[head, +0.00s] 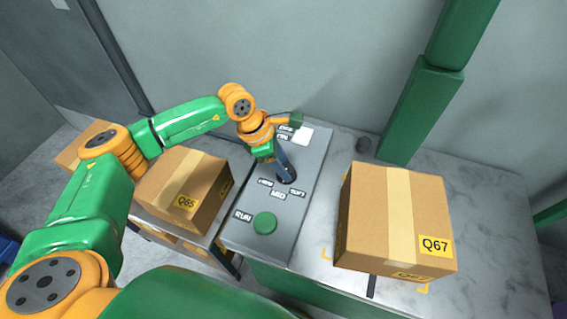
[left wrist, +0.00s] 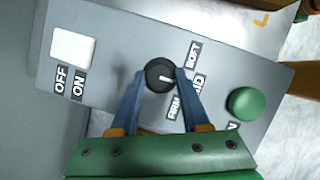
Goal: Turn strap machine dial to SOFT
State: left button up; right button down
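The black round dial (left wrist: 158,74) sits on the grey control panel (head: 250,210), with its white pointer mark aimed towards the MID label (left wrist: 198,86). The SOFT label (left wrist: 192,54) and FIRM label (left wrist: 173,107) lie on either side of MID. My left gripper (left wrist: 160,75) is at the dial, with one blue-grey finger on each side of it. The fingertips look very close to the dial's sides; I cannot tell whether they press on it. In the head view the left gripper (head: 285,168) partly hides the dial. My right gripper is not in view.
A green RUN button (head: 265,223) is at the panel's near end and a white OFF/ON switch (head: 303,136) at its far end.

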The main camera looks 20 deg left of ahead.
pick_arm(q)
grip_shut()
jog(key=shift+n, duration=0.3)
jog(key=n+t+b, duration=0.1)
jog(key=n, duration=0.2)
jog(key=shift+s+d+f+y, duration=0.1)
jog(key=shift+y, duration=0.2)
jog(key=n+t+b, duration=0.1)
jog(key=n, duration=0.2)
jog(key=shift+d+y+b, duration=0.1)
jog(key=shift+y+b, duration=0.2)
jog(key=shift+y, duration=0.1)
jog(key=shift+n+t+y+b, duration=0.35)
jog(key=shift+n+b, duration=0.3)
jog(key=shift+n, duration=0.45)
jog(key=o, duration=1.1)
grip_release()
